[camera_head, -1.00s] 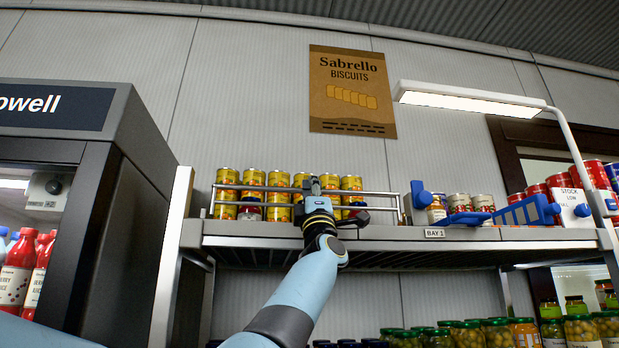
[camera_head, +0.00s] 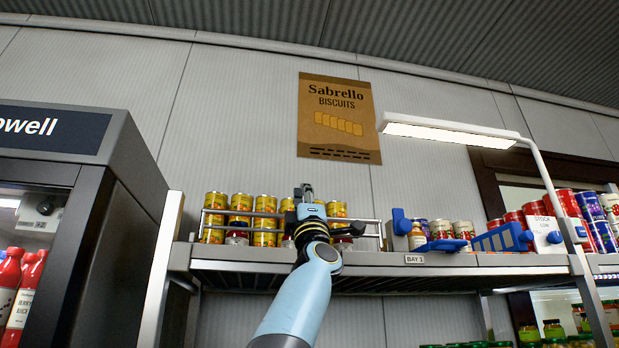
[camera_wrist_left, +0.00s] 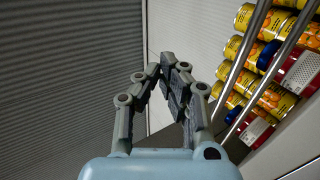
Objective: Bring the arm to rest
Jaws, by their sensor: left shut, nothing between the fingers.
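My left arm (camera_head: 298,300) rises from the bottom of the head view, pale blue with a dark wrist. Its gripper (camera_head: 304,192) points up in front of the shelf rail and the yellow cans. In the left wrist view the gripper's fingers (camera_wrist_left: 178,78) come together at their tips, with nothing between them. The yellow cans lie to the right of the fingers there, apart from them. My right gripper is in neither view.
Yellow cans (camera_head: 264,222) stand behind a metal rail (camera_head: 360,222) on the bay shelf (camera_head: 380,262). Blue dividers (camera_head: 498,240), red tins and a lamp (camera_head: 450,132) are to the right. A dark fridge (camera_head: 120,215) stands at left.

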